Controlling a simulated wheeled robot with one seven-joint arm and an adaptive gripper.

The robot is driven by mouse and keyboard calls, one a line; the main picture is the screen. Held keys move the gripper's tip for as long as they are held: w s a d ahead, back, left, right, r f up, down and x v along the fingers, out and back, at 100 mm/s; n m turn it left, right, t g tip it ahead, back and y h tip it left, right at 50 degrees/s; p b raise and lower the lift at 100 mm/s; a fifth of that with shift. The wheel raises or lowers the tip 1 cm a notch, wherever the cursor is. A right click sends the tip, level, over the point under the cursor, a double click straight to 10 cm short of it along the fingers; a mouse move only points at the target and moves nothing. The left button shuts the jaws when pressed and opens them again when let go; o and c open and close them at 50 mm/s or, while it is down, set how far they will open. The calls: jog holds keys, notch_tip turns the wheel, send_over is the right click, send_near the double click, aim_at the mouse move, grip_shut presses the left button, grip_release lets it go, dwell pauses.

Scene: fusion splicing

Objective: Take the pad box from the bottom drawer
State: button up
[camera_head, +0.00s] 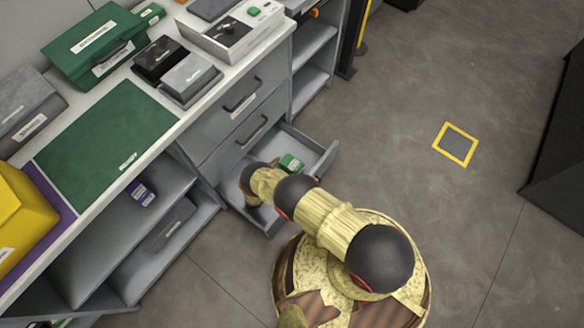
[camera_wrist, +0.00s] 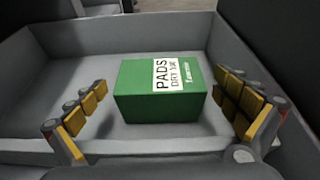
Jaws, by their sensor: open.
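The green pad box (camera_wrist: 145,105) lies in the open bottom drawer, with a white label reading "PADS DRY" on its top. It also shows in the head view (camera_head: 291,163), in the far part of the drawer. The bottom drawer (camera_head: 322,160) is pulled out from the cabinet. My gripper (camera_wrist: 165,107) is open inside the drawer, with one finger to the left of the box and one to the right. A gap shows on the left side; the right finger is close to the box. In the head view my arm hides the gripper and part of the drawer.
Two closed drawers (camera_head: 240,98) with dark handles sit above the open one. The worktop holds a green case (camera_head: 95,45), a green mat (camera_head: 100,145), and grey and black boxes. Open shelves (camera_head: 165,235) flank the drawers. The floor to the right is clear around a yellow-edged square (camera_head: 456,144).

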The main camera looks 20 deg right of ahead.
jog(key=shift+x, duration=1.2)
jog(key=c, duration=0.3)
jog(key=c, duration=0.8)
jog(key=shift+c, duration=0.4)
